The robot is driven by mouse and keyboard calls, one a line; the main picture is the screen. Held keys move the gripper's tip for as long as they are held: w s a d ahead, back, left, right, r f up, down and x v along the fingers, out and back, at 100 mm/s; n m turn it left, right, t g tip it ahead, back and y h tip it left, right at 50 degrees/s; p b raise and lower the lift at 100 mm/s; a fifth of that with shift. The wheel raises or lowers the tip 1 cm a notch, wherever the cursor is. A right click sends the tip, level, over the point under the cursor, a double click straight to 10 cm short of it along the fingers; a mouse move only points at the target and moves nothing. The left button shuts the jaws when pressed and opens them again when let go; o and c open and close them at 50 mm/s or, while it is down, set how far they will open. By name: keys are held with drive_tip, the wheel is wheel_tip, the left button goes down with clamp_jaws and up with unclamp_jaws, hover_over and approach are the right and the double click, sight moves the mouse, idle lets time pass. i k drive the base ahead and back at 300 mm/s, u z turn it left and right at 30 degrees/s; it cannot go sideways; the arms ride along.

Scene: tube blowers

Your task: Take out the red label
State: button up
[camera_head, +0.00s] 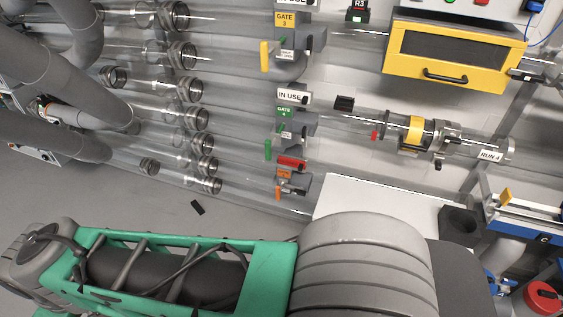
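A red, label-like piece (291,162) sits between the green gate (292,121) and the orange gate (291,182), in the middle of the tube wall. I cannot tell from this view which of the two is the red label, and no writing on either is readable. My gripper is not in view. Only the thick grey and green links of my arm cross the bottom of the view, in front of and below the gates.
Clear tubes with metal collars (200,142) run across the wall. A yellow drawer box (455,52) is at upper right. A white tabletop (372,205) lies below the tubes, with a dark block (460,225) at its right. A small black piece (197,208) lies on the floor.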

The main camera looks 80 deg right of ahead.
sight(300, 164)
drive_tip(key=z, duration=0.55)
drive_tip(key=i, duration=0.9)
drive_tip(key=z, duration=1.35)
drive_tip(key=i, duration=0.4)
drive_tip(key=z, duration=0.3)
